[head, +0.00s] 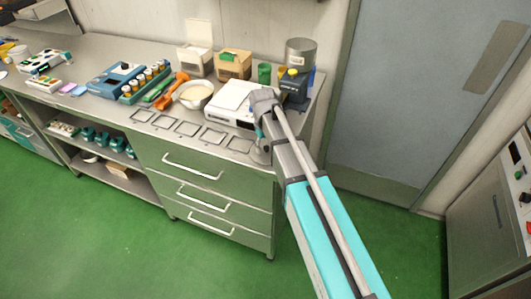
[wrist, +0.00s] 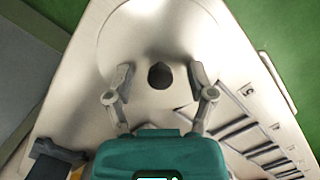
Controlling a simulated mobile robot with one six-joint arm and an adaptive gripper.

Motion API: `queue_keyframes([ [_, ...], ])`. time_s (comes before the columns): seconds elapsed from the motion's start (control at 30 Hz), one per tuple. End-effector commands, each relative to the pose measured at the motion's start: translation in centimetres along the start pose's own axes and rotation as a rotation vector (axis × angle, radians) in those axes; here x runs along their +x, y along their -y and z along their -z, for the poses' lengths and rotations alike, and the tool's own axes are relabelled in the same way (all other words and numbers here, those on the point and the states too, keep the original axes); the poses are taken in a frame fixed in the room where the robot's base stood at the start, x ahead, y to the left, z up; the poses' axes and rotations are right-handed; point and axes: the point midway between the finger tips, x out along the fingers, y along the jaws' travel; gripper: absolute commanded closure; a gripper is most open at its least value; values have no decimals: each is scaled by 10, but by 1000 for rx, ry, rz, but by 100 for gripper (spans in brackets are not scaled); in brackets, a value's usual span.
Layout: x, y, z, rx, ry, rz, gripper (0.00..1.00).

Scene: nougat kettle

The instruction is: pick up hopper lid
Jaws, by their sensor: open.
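The hopper lid, a pale round metal disc with a dark knob (wrist: 160,76), lies flat on the steel counter; its plate (wrist: 130,35) fills the upper middle of the wrist view. My gripper (wrist: 160,79) is open, with one finger on each side of the knob and a gap to both. I cannot tell how far the fingertips are above the plate. In the head view my gripper (head: 262,146) is over the counter's front right corner, and the lid is mostly hidden there. The metal hopper (head: 300,52) stands on a dark machine at the back right.
A white appliance (head: 234,104) stands just behind my gripper. Square frames (head: 187,129) line the counter's front edge, left of the lid. A bowl (head: 195,94), orange tool (head: 171,91) and boxes (head: 233,64) stand farther back. The grey door (head: 405,90) is to the right.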

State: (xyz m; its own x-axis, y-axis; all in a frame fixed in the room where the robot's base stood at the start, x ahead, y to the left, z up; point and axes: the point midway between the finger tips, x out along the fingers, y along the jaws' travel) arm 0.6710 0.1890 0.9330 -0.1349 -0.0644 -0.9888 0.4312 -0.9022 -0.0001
Motion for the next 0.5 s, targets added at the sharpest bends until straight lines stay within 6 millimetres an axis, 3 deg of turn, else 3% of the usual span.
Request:
queue_keyframes([
  [0.27, 0, 0, 0, 0, 0, 0, 30],
  [0.5, 0, 0, 0, 0, 0, 0, 74],
])
